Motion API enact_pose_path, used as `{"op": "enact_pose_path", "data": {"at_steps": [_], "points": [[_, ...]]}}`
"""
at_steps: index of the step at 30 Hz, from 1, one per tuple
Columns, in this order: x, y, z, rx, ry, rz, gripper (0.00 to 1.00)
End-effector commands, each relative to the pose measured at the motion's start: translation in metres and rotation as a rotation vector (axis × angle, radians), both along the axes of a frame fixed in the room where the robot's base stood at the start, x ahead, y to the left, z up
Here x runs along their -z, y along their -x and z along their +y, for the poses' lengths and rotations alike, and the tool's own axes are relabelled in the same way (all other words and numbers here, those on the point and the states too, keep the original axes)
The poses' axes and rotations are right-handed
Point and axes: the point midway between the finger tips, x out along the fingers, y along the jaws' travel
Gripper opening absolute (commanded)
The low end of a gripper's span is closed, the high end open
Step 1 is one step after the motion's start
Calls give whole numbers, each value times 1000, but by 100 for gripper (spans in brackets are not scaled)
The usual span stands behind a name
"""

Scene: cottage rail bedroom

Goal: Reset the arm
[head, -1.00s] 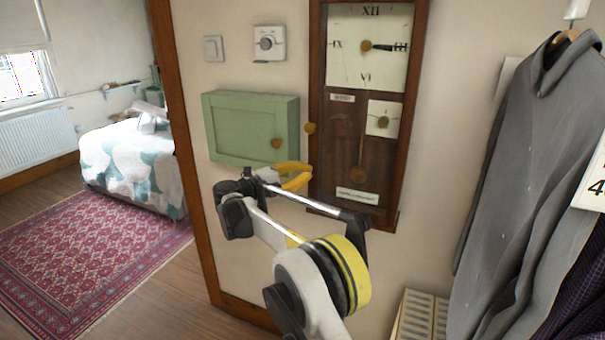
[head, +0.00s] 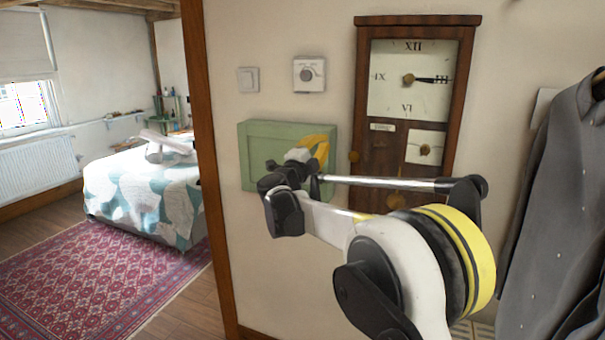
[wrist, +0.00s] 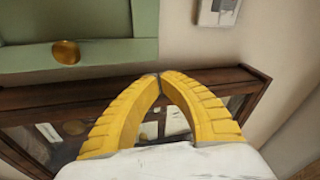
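My arm rises from the lower right of the head view, with my gripper (head: 320,146) in front of the right part of the green wall cabinet (head: 262,152). In the wrist view the two yellow fingers of my gripper (wrist: 159,76) curve together and meet at the tips, with nothing seen between them. The cabinet (wrist: 70,20) and its round brass knob (wrist: 66,52) show beyond them at the upper left. The cabinet door looks closed; my gripper and arm hide its right part in the head view.
A wooden wall clock (head: 464,75) hangs right of the cabinet, partly behind my arm. A thermostat (head: 309,74) and switch (head: 248,80) sit above the cabinet. A grey coat (head: 555,210) hangs at the right. A doorway at left shows a bed (head: 140,195) and red rug (head: 100,285).

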Motion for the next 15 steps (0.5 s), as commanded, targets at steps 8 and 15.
{"op": "enact_pose_path", "data": {"at_steps": [8, 15], "points": [[-83, 75, 3, -364, 410, 129, 0], [-29, 194, -5, -621, 747, 418, 0]]}}
